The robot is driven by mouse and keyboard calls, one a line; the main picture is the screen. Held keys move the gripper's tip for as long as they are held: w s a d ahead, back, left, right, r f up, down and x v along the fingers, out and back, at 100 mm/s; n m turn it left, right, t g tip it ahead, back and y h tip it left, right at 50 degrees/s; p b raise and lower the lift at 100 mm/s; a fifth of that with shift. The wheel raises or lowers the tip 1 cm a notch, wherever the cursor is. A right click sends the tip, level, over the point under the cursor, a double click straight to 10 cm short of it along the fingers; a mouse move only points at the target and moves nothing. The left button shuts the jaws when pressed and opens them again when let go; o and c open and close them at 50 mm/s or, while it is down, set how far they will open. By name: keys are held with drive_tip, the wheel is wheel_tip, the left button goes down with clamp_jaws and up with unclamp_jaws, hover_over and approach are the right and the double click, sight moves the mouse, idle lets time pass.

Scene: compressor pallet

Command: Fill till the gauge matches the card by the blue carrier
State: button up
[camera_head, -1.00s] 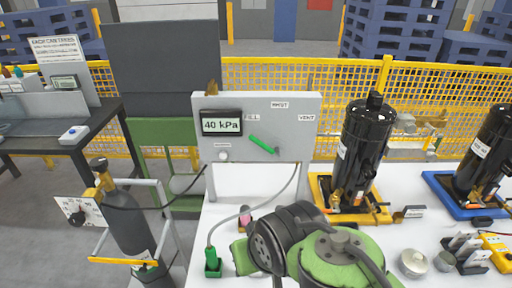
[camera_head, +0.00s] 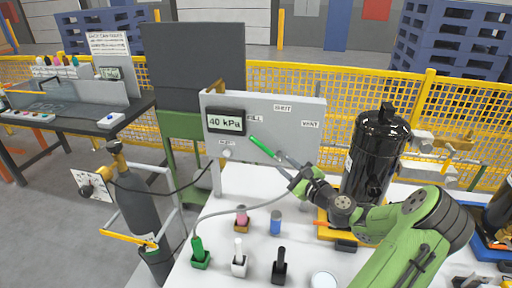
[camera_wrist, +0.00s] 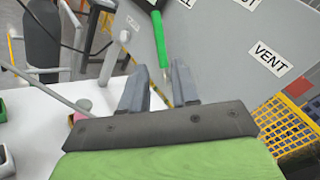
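The gauge (camera_head: 226,121) on the grey panel reads 40 kPa. The green lever (camera_head: 264,148) slants on the panel, its upper-left end by the FILL label (camera_head: 254,118). My gripper (camera_head: 290,168) is open at the panel, near the lever's lower-right end. In the wrist view the fingers (camera_wrist: 160,90) are apart and empty, with the lever (camera_wrist: 160,38) ahead between and above them; contact cannot be told. The blue carrier (camera_head: 490,246) is partly cut off at the right edge. Its card cannot be made out.
A black compressor (camera_head: 376,150) on a yellow carrier (camera_head: 324,230) stands close to my arm. Small coloured fittings, including a green one (camera_head: 200,256), stand on the white table. A hose crosses the table. A gas cylinder (camera_head: 138,205) stands left, before yellow mesh fencing (camera_head: 290,80).

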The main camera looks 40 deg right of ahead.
sight(263, 148)
drive_tip(key=w, duration=0.4)
drive_tip(key=w+d, duration=0.1)
drive_tip(key=w, duration=0.8)
drive_tip(key=shift+w+d+f, duration=0.1)
drive_tip(key=shift+w+d, duration=0.15)
drive_tip(key=shift+w, duration=0.15)
clamp_jaws()
